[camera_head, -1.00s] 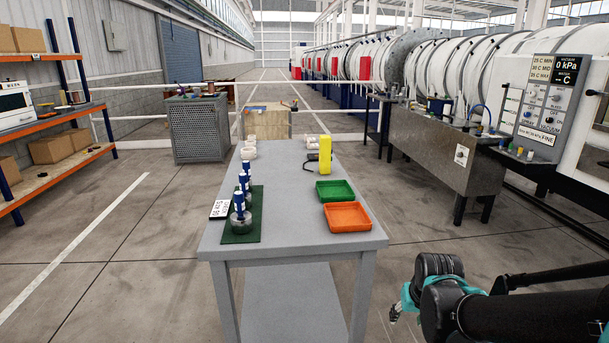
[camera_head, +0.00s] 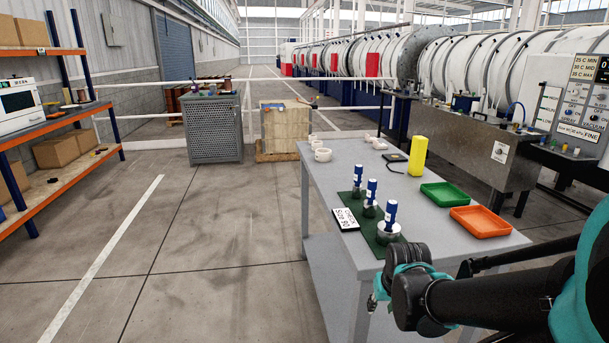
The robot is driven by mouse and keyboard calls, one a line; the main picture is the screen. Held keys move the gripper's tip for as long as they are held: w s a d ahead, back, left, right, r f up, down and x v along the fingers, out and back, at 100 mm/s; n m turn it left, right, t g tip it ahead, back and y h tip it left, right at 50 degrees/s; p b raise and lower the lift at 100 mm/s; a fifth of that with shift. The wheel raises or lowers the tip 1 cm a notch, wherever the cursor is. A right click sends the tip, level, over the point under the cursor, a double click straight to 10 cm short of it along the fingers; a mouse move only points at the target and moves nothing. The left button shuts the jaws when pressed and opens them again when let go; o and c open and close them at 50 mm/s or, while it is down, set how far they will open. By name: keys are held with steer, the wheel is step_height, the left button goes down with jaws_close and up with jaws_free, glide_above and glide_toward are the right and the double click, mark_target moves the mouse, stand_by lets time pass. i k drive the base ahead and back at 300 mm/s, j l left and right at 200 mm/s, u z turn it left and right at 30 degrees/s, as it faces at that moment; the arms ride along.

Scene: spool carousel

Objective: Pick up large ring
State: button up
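Three blue-handled gauges with silver metal bases stand upright in a row on a dark green mat (camera_head: 369,237) on the grey table. The nearest one (camera_head: 391,212) has the widest base, a silver round piece (camera_head: 388,231) that may be the large ring. The middle gauge (camera_head: 371,192) and far gauge (camera_head: 358,174) have smaller bases. I cannot tell whether the rings are separate from the gauges. My gripper (camera_head: 374,302) shows only in part at the table's near end, below the mat in the picture and apart from the gauges. Its fingers are too hidden to tell open or shut.
A white lettered card (camera_head: 345,219) lies left of the mat. A green tray (camera_head: 444,195), an orange tray (camera_head: 481,222) and a yellow object (camera_head: 418,156) are on the table's right. White cups (camera_head: 322,154) stand at the far end. Floor left of the table (camera_head: 210,270) is clear.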

mark_target(322, 155)
steer(key=i+j, duration=0.15)
steer(key=j, duration=0.25)
steer(key=i+j, duration=0.15)
steer(key=j, duration=0.2)
steer(key=i+j, duration=0.15)
steer(key=j, duration=0.25)
steer(key=i+j+u, duration=0.1)
steer(key=j, duration=0.3)
steer(key=i+j, duration=0.25)
steer(key=j, duration=0.1)
